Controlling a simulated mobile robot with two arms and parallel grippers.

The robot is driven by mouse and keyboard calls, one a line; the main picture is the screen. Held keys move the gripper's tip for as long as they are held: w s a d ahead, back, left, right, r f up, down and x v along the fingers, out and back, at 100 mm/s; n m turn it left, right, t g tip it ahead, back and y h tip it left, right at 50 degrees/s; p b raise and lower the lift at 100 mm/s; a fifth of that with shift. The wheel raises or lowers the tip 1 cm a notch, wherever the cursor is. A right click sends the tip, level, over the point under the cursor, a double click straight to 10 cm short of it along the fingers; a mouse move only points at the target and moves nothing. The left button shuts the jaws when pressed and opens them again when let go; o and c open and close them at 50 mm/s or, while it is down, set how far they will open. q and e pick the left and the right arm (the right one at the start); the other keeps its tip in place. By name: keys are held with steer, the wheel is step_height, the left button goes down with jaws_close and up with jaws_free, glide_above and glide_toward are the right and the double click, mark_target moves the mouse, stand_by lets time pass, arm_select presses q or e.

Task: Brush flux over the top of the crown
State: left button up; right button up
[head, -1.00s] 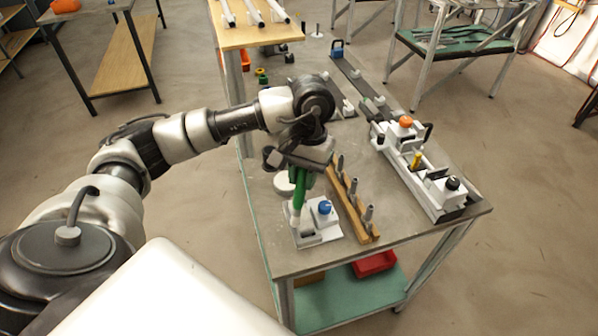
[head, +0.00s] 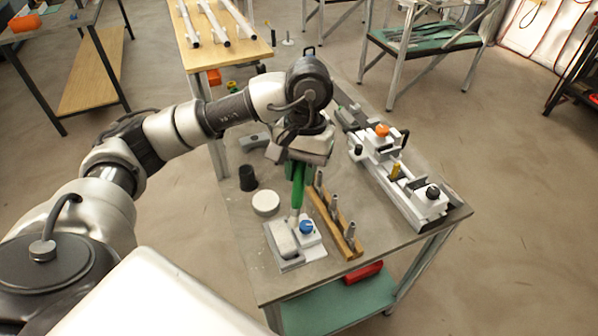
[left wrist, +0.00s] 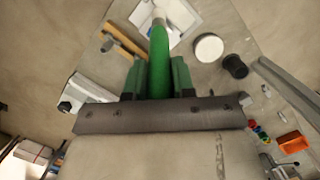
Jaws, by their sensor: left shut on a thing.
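My left gripper (head: 299,165) is shut on the green handle of a brush (head: 297,190), which hangs down with its pale end lowest. The handle (left wrist: 160,62) also shows between the green fingers in the left wrist view. The brush's pale end is near the back of a white fixture (head: 316,251) with a blue knob (head: 306,227). A pale grey rounded block (head: 283,241) sits in this fixture; I cannot tell for sure whether it is the crown. Contact between brush and block is not clear. My right gripper is not in view.
A round white tin (head: 265,203) and a black cup (head: 248,178) stand left of the brush. A wooden rack (head: 334,224) with several metal pegs stands just right. A long jig (head: 408,180) with an orange knob (head: 382,130) lies along the table's right side.

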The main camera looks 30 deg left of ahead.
arm_select(q)
steer(key=shift+r+p, duration=0.3)
steer(key=shift+r, duration=0.65)
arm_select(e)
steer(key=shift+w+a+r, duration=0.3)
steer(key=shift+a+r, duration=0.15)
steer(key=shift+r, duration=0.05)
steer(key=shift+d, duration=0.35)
